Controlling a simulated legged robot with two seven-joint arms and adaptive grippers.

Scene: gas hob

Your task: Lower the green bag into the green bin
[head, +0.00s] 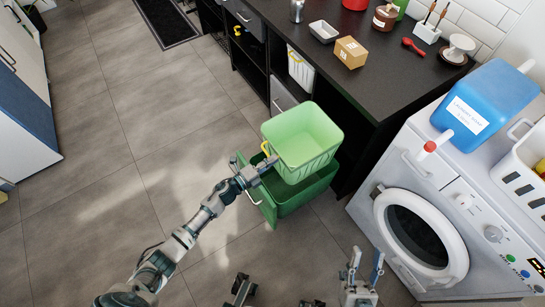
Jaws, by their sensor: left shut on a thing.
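The green bag (318,165) shows as a light green, open-topped, box-shaped container with ribbed sides. It is upright, over the opening of the dark green bin (293,206); its lower edge overlaps the bin's mouth, and I cannot tell if it has entered. A yellow handle (265,147) is at its left side. My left gripper (266,165) is shut on the bag's left side, beside this handle; the exact contact is small and partly hidden. My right gripper (365,265) is open and empty, low in front of the washing machine. The bin's far side is hidden by the bag.
A dark counter (385,85) with black shelving stands behind the bin. A white washing machine (450,190) is at the right, with a blue jug (485,100) on top. A white basket (300,70) sits under the counter.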

